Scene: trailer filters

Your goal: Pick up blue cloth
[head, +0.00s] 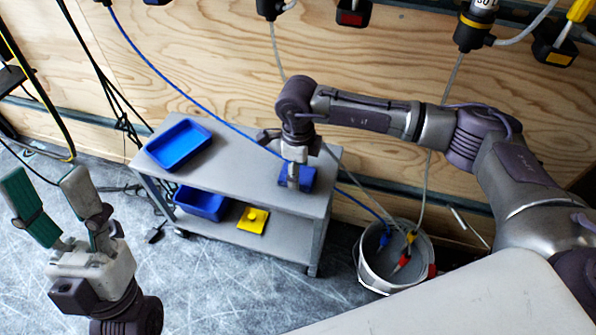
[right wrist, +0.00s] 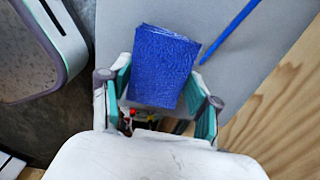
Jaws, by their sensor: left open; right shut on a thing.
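The blue cloth (head: 309,178) is a folded blue block at the right end of the grey cart's top (head: 240,170). My right gripper (head: 293,181) points down from above and is shut on the cloth. In the right wrist view the cloth (right wrist: 163,62) sits between the two fingers of the right gripper (right wrist: 160,98). I cannot tell whether the cloth still touches the cart top. My left gripper (head: 45,188) is open and empty at the far left, away from the cart.
A blue tray (head: 180,145) sits on the cart's top left. A blue bin (head: 201,203) and a yellow item (head: 253,220) are on the lower shelf. A bucket (head: 372,270) with cables stands right of the cart. A blue hose (head: 165,72) crosses behind. A wooden wall (head: 210,50) closes the back.

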